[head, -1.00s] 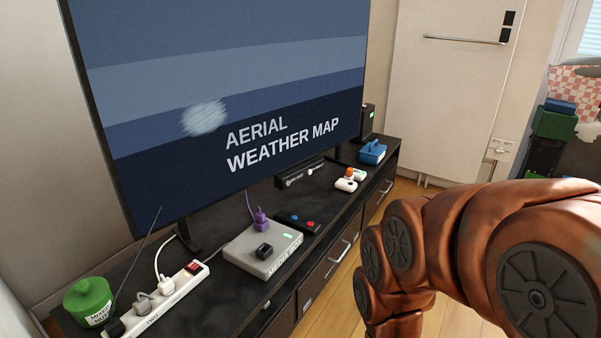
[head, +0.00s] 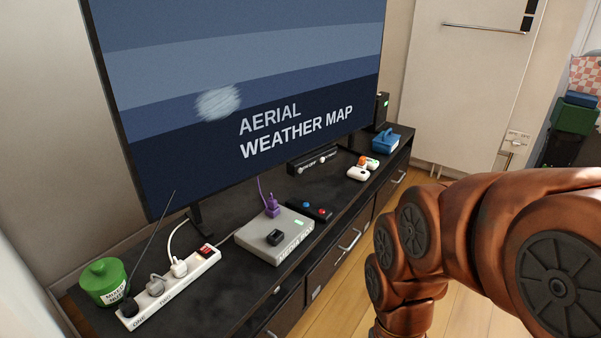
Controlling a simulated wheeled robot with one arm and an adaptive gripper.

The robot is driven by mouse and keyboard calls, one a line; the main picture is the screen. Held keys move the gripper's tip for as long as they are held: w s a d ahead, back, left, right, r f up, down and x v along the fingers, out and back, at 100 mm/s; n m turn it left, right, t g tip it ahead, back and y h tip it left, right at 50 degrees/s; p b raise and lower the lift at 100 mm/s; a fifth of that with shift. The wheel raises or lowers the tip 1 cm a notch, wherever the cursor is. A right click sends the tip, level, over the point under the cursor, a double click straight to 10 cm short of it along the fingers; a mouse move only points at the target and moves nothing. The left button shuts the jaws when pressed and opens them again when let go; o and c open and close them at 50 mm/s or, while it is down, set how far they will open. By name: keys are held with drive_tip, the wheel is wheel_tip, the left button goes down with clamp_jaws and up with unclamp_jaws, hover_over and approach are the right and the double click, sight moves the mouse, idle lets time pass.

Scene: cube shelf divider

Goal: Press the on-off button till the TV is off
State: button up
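The TV (head: 240,60) is on and shows a blue picture with the words "AERIAL WEATHER MAP". It stands on a dark cabinet (head: 245,320). A low black box (head: 312,161) under the TV's lower right edge bears small pale lettering that looks like "ON/OFF" and a round white button or knob (head: 322,160). A small black panel (head: 310,211) with a blue and a red button lies on the cabinet in front of it. My copper-coloured arm fills the lower right, apart from the cabinet. My gripper is out of view.
A white power strip (head: 172,289) with plugs and a lit red switch lies front left beside a green jar (head: 104,280). A grey box (head: 275,240) stands mid-cabinet. White and orange items (head: 360,170) and a blue container (head: 385,142) stand farther back. Wooden floor (head: 330,290) lies right of the cabinet.

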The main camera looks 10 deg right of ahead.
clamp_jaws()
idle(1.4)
